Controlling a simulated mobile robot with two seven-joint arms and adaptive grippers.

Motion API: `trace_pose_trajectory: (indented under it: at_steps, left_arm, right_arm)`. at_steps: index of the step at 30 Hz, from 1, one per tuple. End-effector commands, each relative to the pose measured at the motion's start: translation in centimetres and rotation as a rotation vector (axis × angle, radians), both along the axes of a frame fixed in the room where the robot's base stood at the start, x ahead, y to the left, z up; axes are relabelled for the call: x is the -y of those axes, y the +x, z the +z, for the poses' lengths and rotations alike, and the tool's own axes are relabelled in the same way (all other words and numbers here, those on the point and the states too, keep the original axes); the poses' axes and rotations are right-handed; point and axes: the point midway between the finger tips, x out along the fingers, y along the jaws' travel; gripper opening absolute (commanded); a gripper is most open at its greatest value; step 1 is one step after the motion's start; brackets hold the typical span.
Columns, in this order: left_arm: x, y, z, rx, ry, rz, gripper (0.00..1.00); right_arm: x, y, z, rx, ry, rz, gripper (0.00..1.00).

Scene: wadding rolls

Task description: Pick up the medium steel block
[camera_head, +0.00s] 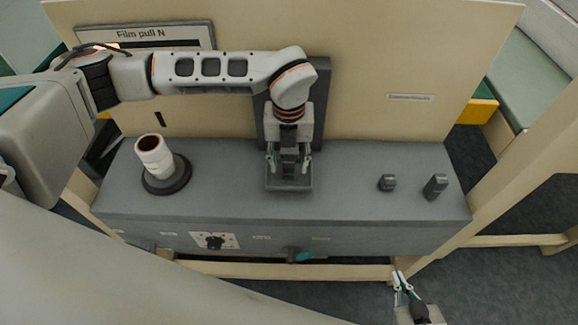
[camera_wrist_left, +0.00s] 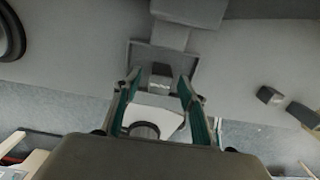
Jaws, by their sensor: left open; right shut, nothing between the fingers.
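Two dark grey metal blocks stand at the right of the grey bench: a shorter block (camera_head: 387,183) and a taller block (camera_head: 435,187). They also show in the left wrist view, the nearer block (camera_wrist_left: 269,95) and the farther block (camera_wrist_left: 304,114). I cannot tell which block is the medium one. My left gripper (camera_head: 289,172) is open and points down over a small square tray (camera_head: 289,186). In the left wrist view, a small grey block-like piece (camera_wrist_left: 161,76) shows at the tray, beyond and between the open fingers. My right gripper (camera_head: 400,278) is shut and empty, below the bench front.
A white roll (camera_head: 154,155) stands tilted on a round black base (camera_head: 168,178) at the bench's left. A beige panel (camera_head: 400,60) rises behind the bench (camera_head: 340,207). The bench top between the tray and the two right blocks is clear.

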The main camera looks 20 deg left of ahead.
Motion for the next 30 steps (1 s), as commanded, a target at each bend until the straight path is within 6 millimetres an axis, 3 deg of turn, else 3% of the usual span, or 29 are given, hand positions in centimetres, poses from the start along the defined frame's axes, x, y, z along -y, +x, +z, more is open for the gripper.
trace_pose_trajectory:
  at_steps: [6, 13, 14, 18, 19, 30]
  left_arm:
    - [0.0, 0.0, -2.2, -0.001, 0.0, 0.0, 0.42]
    - [0.0, 0.0, -2.4, 0.0, -0.001, 0.0, 0.42]
    - [0.0, 0.0, -2.4, 0.0, -0.001, 0.0, 0.39]
    - [0.0, 0.0, -2.4, 0.0, -0.001, 0.0, 0.03]
    - [0.0, 0.0, -2.4, 0.0, -0.001, 0.0, 0.0]
    - [0.0, 0.1, -1.7, 0.003, -0.002, 0.0, 0.0]
  right_arm:
    - [0.0, 0.7, 0.9, 0.017, 0.001, 0.0, 0.0]
    - [0.0, 0.8, 1.1, 0.02, 0.003, 0.0, 0.0]
    - [0.0, 0.8, 1.1, 0.02, 0.003, 0.0, 0.0]
    - [0.0, 0.8, 1.1, 0.021, 0.002, -0.001, 0.0]
    - [0.0, 0.8, 1.1, 0.021, 0.002, -0.001, 0.0]
    - [0.0, 0.6, 0.7, 0.014, 0.0, -0.001, 0.0]
